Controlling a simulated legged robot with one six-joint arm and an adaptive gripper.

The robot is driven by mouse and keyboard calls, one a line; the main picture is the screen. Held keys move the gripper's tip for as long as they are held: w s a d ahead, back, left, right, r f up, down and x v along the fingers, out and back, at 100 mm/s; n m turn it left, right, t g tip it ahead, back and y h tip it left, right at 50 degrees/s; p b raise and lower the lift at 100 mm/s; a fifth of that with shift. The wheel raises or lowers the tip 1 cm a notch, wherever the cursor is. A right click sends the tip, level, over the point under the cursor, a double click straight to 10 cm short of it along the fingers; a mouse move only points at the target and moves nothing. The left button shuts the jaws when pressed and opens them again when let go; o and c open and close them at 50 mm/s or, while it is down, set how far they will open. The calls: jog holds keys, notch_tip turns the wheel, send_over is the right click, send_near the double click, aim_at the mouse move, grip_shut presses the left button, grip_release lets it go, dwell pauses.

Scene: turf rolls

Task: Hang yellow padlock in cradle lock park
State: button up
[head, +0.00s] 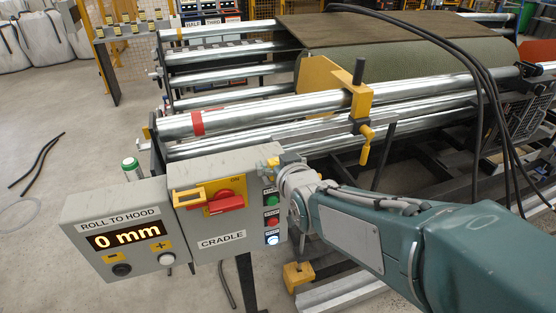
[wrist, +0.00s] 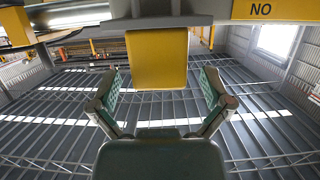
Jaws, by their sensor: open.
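A yellow block, which looks like the body of the padlock (wrist: 160,60), sits between my gripper's fingers in the wrist view, below a grey part. Its shackle is hidden there. My gripper (wrist: 160,80) is open, with a visible gap between each green finger pad and the yellow block. In the head view my gripper (head: 280,164) is at the upper right of the grey CRADLE box (head: 222,240), next to a small yellow piece (head: 272,162). I cannot make out the lock park or how the padlock is supported. The box carries a red rotary switch (head: 226,202) with a yellow bracket.
A ROLL TO HOOD display (head: 124,238) reading 0 mm adjoins the box on the left. Steel rollers (head: 270,112) and a turf roll (head: 400,75) lie behind. Black cables hang at the right. The floor at the left is mostly open, with a black hose on it.

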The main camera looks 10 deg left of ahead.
jog(key=v, duration=1.2)
dwell(0.5)
jog(key=s+d+f+m+g+h, duration=0.2)
jog(key=s+d, duration=0.3)
jog(key=d, duration=0.5)
jog(key=s+d+f+m+g+h, duration=0.3)
jog(key=s+d+m+g+h, duration=0.1)
jog(key=d, duration=0.6)
jog(key=shift+s+d+f+g+h, duration=0.3)
jog(key=shift+s+g+h, duration=0.2)
jog(key=shift+s+h, duration=0.45)
jog(key=shift+a, duration=0.1)
